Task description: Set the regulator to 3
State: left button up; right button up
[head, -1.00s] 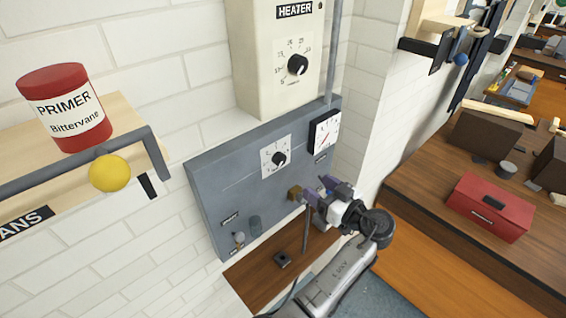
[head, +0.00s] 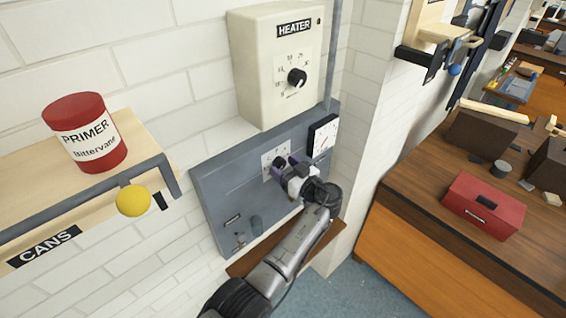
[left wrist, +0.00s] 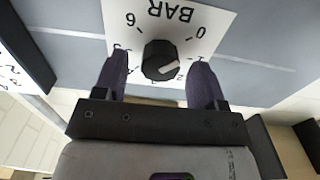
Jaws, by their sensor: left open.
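The regulator is a black knob (head: 279,162) on a white square dial plate (head: 268,168), set in the grey wall panel. In the left wrist view the knob (left wrist: 160,60) shows upside down under the word BAR, with 0 and 6 legible. A pale pointer line on the knob slants to the lower right in that view, near the small numbers there; the exact reading is unclear. My left gripper (head: 292,168) is open in front of the dial. In the left wrist view its purple fingers (left wrist: 162,62) stand on either side of the knob, with visible gaps. My right gripper is out of view.
A cream heater box (head: 262,80) with its own knob (head: 297,77) hangs above the panel (head: 222,200). A gauge (head: 323,136) sits right of the dial. A shelf (head: 150,150) with a primer can (head: 88,135) is at left, a workbench with a red toolbox (head: 483,206) at right.

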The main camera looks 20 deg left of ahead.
pick_arm(q)
jog(key=shift+w+a, duration=0.2)
jog(key=shift+a, duration=0.25)
jog(key=c, duration=0.9)
